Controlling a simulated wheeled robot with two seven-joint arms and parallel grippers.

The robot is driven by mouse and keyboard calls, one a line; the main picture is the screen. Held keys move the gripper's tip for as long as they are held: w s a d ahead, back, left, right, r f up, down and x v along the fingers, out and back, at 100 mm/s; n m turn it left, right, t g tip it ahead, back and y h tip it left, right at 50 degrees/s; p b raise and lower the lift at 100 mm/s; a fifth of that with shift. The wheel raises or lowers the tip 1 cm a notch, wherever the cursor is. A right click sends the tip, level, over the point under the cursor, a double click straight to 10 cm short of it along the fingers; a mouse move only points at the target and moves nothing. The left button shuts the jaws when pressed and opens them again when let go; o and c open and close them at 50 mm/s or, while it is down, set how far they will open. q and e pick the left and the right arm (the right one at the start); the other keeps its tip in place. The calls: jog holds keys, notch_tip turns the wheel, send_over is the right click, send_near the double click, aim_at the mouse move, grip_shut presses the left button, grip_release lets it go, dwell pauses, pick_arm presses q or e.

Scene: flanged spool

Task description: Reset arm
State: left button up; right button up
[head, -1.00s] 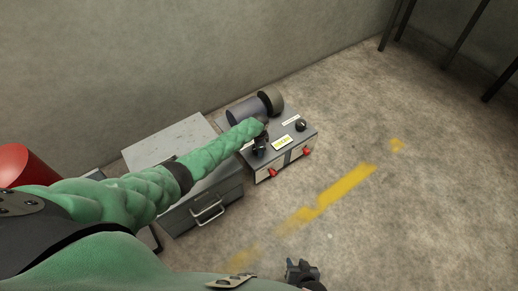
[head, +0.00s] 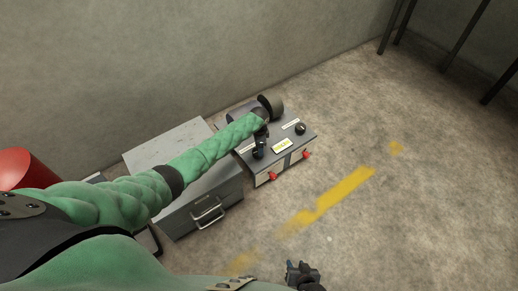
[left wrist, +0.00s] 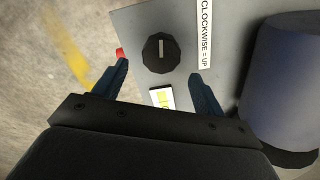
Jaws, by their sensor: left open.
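The flanged spool, a blue-grey cylinder with a dark flange (head: 271,104), lies at the back of a grey control box (head: 297,143); my left arm partly covers it. The spool also shows at the right of the left wrist view (left wrist: 283,75). My left gripper (head: 262,135) hangs over the box. In the left wrist view its blue fingers (left wrist: 158,72) are apart and empty, with a black knob (left wrist: 160,52) showing between and beyond them. My right gripper (head: 302,270) is low in the head view, above bare floor; its finger gap is too small to judge.
The box has red parts (head: 306,155) on its front and a yellow label (head: 282,145). A grey case (head: 208,205) with a handle stands left of it. A red cylinder (head: 22,167) is at far left. Floor on the right is clear around a yellow stripe (head: 335,195).

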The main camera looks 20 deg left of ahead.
pick_arm(q)
jog(key=shift+r, duration=0.8)
